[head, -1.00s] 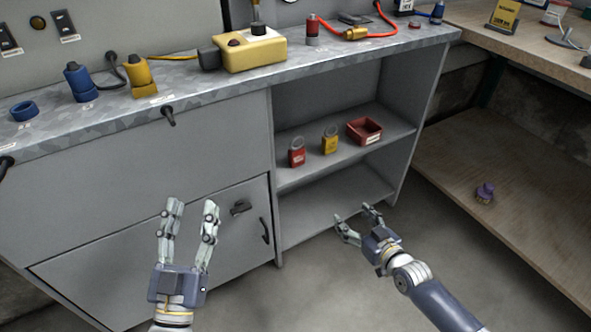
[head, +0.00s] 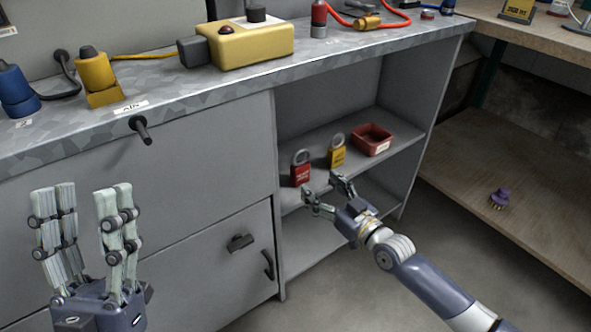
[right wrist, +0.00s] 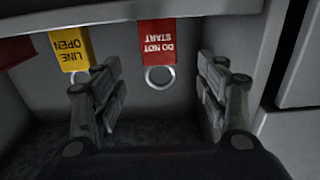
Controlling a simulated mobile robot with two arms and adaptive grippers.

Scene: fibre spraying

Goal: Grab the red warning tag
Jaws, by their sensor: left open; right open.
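The red warning tag (head: 301,171) has a grey ring at its top and stands on the middle shelf of the open cabinet. In the right wrist view the red tag (right wrist: 158,42) shows upside down, reading "DO NOT START", with its ring between my fingers' directions. My right gripper (head: 323,188) is open and empty, just in front of the shelf, below and right of the red tag; its fingers (right wrist: 160,92) are spread in the wrist view. No contact with the tag shows. My left gripper (head: 86,205) is open and empty in front of the cabinet door.
A yellow tag (head: 337,152), reading "LINE OPEN" in the wrist view (right wrist: 70,52), stands right of the red tag. A red bin (head: 373,140) is further right. The shelf edge and cabinet side wall (head: 273,170) are close. The lower compartment looks empty.

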